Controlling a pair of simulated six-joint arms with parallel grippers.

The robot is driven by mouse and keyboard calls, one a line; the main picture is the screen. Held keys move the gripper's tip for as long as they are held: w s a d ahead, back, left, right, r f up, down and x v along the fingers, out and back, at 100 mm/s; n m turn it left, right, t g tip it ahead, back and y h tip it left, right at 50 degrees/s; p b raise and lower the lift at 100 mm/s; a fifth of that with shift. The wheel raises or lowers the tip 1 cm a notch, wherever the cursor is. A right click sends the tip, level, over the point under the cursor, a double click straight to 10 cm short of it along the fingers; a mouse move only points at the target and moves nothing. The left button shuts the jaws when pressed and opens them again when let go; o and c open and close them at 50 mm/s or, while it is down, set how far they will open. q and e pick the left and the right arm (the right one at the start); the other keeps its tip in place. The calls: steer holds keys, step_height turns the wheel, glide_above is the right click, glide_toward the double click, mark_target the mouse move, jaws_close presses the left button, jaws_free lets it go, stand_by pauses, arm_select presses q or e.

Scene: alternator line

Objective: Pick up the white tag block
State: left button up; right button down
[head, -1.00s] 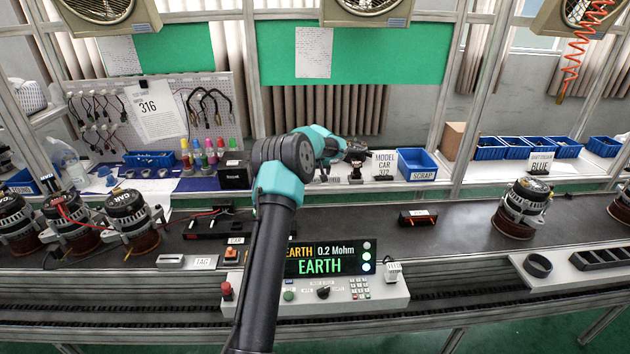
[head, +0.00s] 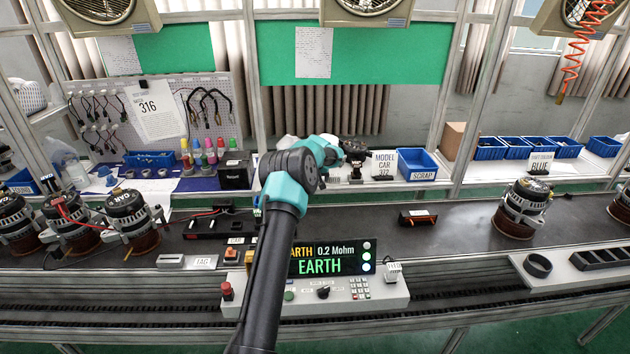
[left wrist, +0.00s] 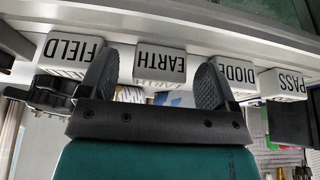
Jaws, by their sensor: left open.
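White tag blocks with black lettering stand in a row in the left wrist view, where the lettering is upside down: FIELD (left wrist: 70,52), EARTH (left wrist: 160,66), DIODE (left wrist: 225,74) and PASS (left wrist: 283,84). My left gripper (left wrist: 157,72) is open, its dark fingers on either side of the EARTH block in the picture, with a gap at each side. Whether the fingertips reach the block's depth I cannot tell. In the head view my left arm reaches up the middle toward the back shelf, and this row cannot be made out. My right gripper is not in view.
A black display reading EARTH (head: 331,266) stands on the tester (head: 365,293), partly behind my arm. A TAG label (head: 204,262) lies at its left. A blue scrap bin (head: 417,163) stands on the back shelf. Alternators (head: 522,208) stand on the dark belt (head: 455,220).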

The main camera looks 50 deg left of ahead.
arm_select(q)
steer(key=c, duration=1)
steer(key=shift+r, duration=1.7)
steer(key=shift+s+d+r, duration=0.1)
steer(key=s+d+r, duration=0.1)
steer(key=s+d, duration=0.9)
steer(key=d, duration=0.2)
steer(key=shift+s+r, duration=0.15)
steer(key=shift+r, duration=0.05)
